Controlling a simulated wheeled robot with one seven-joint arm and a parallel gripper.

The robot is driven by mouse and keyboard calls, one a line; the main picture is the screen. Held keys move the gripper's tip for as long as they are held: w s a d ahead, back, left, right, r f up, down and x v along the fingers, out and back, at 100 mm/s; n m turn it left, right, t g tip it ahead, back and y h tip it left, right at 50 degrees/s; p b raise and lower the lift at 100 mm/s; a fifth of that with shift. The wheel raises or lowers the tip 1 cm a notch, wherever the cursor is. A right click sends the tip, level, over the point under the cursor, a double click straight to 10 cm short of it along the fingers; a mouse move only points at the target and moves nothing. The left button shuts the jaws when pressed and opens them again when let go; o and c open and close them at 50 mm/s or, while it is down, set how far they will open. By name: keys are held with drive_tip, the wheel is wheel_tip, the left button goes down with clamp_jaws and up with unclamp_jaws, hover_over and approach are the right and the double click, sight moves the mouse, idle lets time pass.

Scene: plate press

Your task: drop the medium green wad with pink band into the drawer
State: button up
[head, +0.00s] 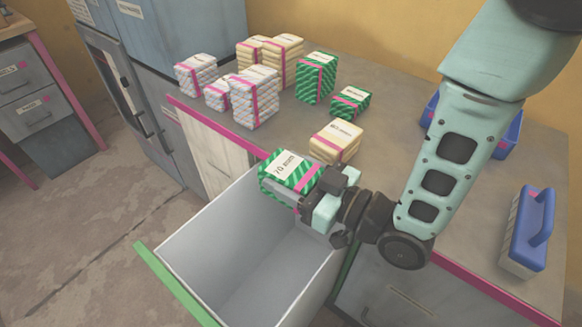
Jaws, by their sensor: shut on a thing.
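A green striped wad with a pink band and a white label (289,172) is in my gripper (318,200) in the head view. My gripper is shut on it and holds it tilted above the back part of the open drawer, close to the counter's edge. The drawer (180,290) is pulled out, with white walls and a green front edge. The visible part of its inside is empty; its back end is partly hidden by the wad and my gripper.
Two green wads, a larger (316,78) and a smaller (350,102), stand on the counter (400,75). White wads (255,97) and cream wads (337,142) stand there too. A blue-handled block (530,230) is at right. A blue bin (507,140) is partly behind my arm.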

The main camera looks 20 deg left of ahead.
drive_tip(key=shift+f, duration=0.35)
drive_tip(key=o, duration=1.1)
drive_tip(key=p+v, duration=0.9)
drive_tip(key=v, duration=0.8)
drive_tip(key=shift+d, duration=0.2)
